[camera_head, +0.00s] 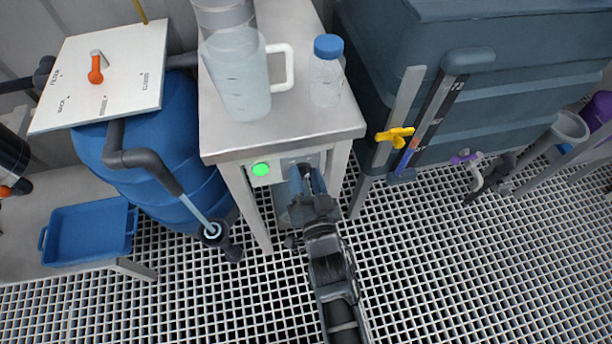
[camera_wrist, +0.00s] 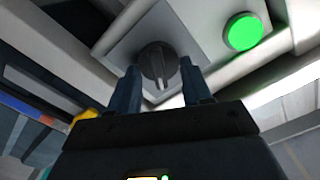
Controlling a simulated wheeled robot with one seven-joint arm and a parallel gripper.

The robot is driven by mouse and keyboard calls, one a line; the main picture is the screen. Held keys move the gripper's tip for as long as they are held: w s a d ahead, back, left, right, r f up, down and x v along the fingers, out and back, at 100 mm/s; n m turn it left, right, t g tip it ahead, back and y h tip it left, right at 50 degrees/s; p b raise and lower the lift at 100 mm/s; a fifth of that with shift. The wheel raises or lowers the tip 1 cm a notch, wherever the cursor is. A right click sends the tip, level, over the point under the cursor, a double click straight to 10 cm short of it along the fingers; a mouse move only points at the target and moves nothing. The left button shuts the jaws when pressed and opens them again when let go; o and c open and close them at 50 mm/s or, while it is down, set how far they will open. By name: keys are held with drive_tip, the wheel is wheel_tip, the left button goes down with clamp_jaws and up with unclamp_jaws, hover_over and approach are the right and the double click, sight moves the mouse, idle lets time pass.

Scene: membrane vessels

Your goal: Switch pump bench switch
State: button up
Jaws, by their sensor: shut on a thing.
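The pump bench switch is a dark round knob (camera_wrist: 157,62) with a raised grip bar, set on a grey plate (camera_wrist: 125,40) in the wrist view. In the head view the knob is mostly hidden behind my gripper (camera_head: 308,178) at the bench's front panel. My gripper's two fingers (camera_wrist: 162,88) stand on either side of the knob, and the gripper is shut on it. The grip bar points roughly along the fingers in the wrist view. A round green light (camera_wrist: 243,31) glows beside the switch; it also shows in the head view (camera_head: 261,169).
The bench top (camera_head: 292,125) carries a clear jug (camera_head: 238,75) and a blue-capped bottle (camera_head: 326,80). A blue barrel (camera_head: 160,150) with hoses stands to the left. A dark tank (camera_head: 490,110) with a yellow valve (camera_head: 395,136) stands to the right. The grating floor in front is clear.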

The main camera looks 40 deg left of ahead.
drive_tip(key=o, duration=1)
drive_tip(key=shift+d, duration=0.1)
drive_tip(key=p+v, duration=0.2)
drive_tip(key=v, duration=0.5)
drive_tip(key=shift+s+d, duration=0.2)
drive_tip(key=shift+s, duration=0.05)
